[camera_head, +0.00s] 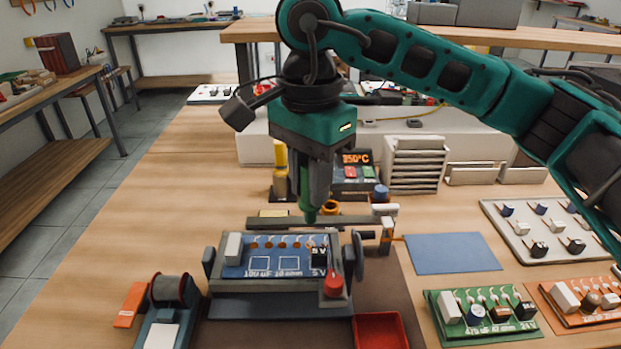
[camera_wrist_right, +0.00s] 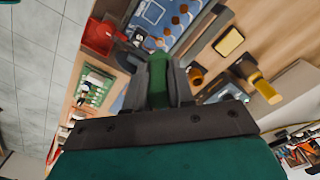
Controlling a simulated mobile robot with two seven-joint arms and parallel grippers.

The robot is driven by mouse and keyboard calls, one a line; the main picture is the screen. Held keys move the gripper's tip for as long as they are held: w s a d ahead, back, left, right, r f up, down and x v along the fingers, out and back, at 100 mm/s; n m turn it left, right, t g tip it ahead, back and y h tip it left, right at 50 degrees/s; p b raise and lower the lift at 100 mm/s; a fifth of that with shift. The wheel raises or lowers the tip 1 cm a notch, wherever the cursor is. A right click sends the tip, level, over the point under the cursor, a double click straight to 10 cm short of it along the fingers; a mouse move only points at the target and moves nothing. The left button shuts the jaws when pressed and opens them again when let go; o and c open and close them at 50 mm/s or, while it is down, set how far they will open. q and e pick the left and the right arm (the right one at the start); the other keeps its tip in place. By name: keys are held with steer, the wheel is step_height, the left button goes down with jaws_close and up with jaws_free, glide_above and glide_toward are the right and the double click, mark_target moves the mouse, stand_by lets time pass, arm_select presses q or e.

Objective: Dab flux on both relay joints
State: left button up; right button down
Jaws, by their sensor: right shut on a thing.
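A blue circuit board (camera_head: 262,262) sits in a grey holder (camera_head: 262,285) at front centre. It carries a row of copper-coloured pads, a white block at left and a black relay-like block (camera_head: 319,252) at right. My right gripper (camera_head: 313,190) points down, shut on a green pen-like tool (camera_head: 306,190), which I take to be the flux pen. The tool's tip is above and behind the board's back edge, seemingly apart from it. In the right wrist view the green tool (camera_wrist_right: 158,82) lies between the fingers, with the blue board (camera_wrist_right: 165,25) beyond. My left gripper is not in view.
A solder spool (camera_head: 170,290) stands left of the holder, and a red tray (camera_head: 381,331) lies front right. Green (camera_head: 482,314) and orange (camera_head: 583,303) boards lie at right. The blue mat (camera_head: 452,253) is bare.

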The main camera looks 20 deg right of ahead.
steer(key=shift+f, duration=0.2)
steer(key=f+b, duration=0.1)
steer(key=d+f+b, duration=0.1)
steer(key=shift+s+d+f+b, duration=0.15)
steer(key=shift+b, duration=0.15)
steer(key=shift+s+d+f+b, duration=0.1)
steer(key=shift+d+f+b, duration=0.25)
steer(key=shift+f+b, duration=0.15)
steer(key=shift+d, duration=0.1)
stand_by(0.8)
steer(key=shift+f+b, duration=0.35)
steer(key=shift+b, duration=0.25)
steer(key=shift+s+f, duration=0.1)
stand_by(1.4)
